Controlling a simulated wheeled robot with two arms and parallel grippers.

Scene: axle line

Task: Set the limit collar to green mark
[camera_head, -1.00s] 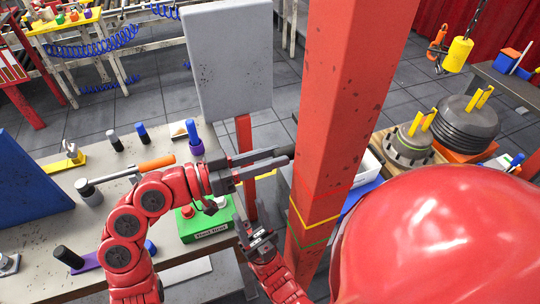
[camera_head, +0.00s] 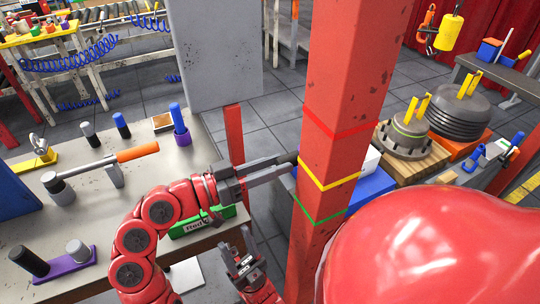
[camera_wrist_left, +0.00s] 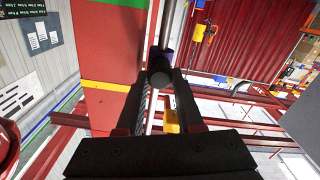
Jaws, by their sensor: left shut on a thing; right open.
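The red post (camera_head: 340,80) carries a red mark (camera_head: 338,131), a yellow mark (camera_head: 328,181) and a green mark (camera_head: 322,218), from top to bottom. My left gripper (camera_head: 285,162) reaches the post's left edge, about level with the yellow mark. In the left wrist view, its fingers (camera_wrist_left: 159,90) are shut on a dark round knob (camera_wrist_left: 159,77). A purple part, seemingly the limit collar (camera_wrist_left: 163,58), shows behind the knob on a grey rod beside the post. The collar is hidden in the head view. My right gripper (camera_head: 240,262) is open and empty, low beside the post.
A grey panel (camera_head: 215,55) stands behind my left arm. Weights (camera_head: 405,138) sit right of the post.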

